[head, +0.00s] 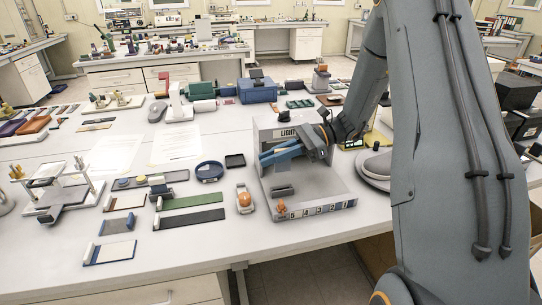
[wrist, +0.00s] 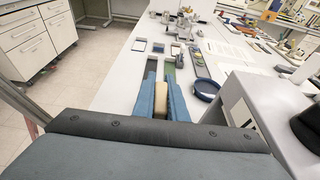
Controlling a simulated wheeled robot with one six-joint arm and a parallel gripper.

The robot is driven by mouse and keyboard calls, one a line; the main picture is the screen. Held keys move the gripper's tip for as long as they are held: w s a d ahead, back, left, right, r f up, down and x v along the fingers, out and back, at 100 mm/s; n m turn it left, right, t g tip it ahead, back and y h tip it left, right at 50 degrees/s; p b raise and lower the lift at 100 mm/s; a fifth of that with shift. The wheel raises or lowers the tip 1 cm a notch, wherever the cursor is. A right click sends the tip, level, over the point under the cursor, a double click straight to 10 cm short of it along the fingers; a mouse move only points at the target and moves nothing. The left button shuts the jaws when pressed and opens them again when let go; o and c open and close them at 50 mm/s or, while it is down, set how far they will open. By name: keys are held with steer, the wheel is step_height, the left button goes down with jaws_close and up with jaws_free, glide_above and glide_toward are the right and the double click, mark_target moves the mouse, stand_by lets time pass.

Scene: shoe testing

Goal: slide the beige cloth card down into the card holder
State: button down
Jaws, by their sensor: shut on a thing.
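My gripper (head: 264,156) points left inside the grey station marked LIGHT (head: 322,203), above its base plate. In the wrist view my gripper (wrist: 161,82) has its two blue fingers closed on the beige cloth card (wrist: 161,104), which shows as a small beige block between them. The card cannot be made out in the head view, where the fingers hide it. A small dark grey slotted block (head: 283,190), which looks like the card holder, stands on the base plate below and in front of the fingers. It appears apart from them and cannot be made out in the wrist view.
An orange-topped device (head: 244,199) stands just left of the station. A blue ring dish (head: 209,171), a green strip (head: 190,201) and a dark strip (head: 189,219) lie farther left. The station's back panel stands close behind my gripper. The front table edge is clear.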

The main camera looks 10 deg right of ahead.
steer(key=b, duration=0.2)
glide_above(271, 190)
steer(key=shift+w+f, duration=0.1)
steer(key=shift+f, duration=2.6)
steer(key=shift+f+b, duration=0.75)
steer(key=shift+f, duration=0.9)
steer(key=c, duration=1.7)
jaws_free()
steer(key=b+v, duration=0.2)
steer(key=v, duration=0.5)
steer(key=shift+d+r+b, duration=0.15)
steer(key=shift+b, duration=0.25)
steer(key=shift+r, duration=0.1)
